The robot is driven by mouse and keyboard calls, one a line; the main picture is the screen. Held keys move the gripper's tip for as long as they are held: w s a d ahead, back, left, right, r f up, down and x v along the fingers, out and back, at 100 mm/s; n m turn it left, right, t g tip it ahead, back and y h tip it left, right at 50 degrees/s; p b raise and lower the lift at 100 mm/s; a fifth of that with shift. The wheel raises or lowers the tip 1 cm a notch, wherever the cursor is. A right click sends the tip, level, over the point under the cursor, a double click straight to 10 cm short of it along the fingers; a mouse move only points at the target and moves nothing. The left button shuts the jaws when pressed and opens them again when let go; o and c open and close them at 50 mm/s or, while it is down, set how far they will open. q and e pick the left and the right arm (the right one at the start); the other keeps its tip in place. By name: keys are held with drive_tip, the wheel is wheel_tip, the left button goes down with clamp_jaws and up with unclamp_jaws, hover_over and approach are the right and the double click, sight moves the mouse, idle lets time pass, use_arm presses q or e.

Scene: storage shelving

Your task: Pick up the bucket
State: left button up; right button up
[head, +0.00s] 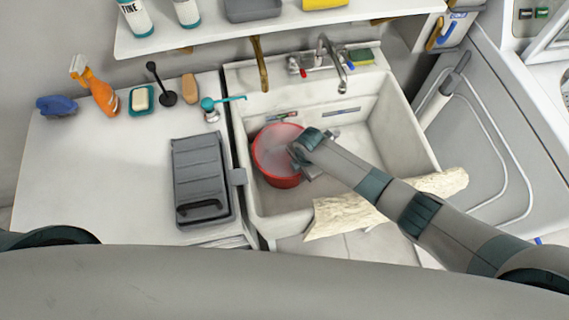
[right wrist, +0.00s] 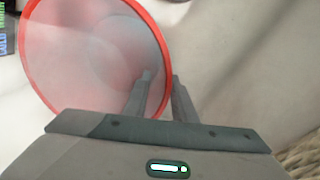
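The red bucket (head: 281,182) with a pale inside stands in the sink basin, toward its left side. Its red rim also shows in the right wrist view (right wrist: 50,92). My right gripper (head: 300,160) is at the bucket's right edge. In the right wrist view, my right gripper's fingers (right wrist: 161,85) straddle the rim, one inside the bucket and one outside. They are close together and appear shut on the bucket's wall. The lower part of the outer contact is hidden. My left gripper is not in view.
The white sink (head: 402,150) surrounds the bucket, with a faucet (head: 333,62) behind. A pale cloth (head: 335,217) lies over the front edge. The left counter holds a grey case (head: 201,175), an orange spray bottle (head: 99,93) and smaller items. A shelf (head: 220,38) overhangs the back.

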drive_tip(key=shift+f, duration=0.1)
idle(0.4)
clamp_jaws()
idle(1.3)
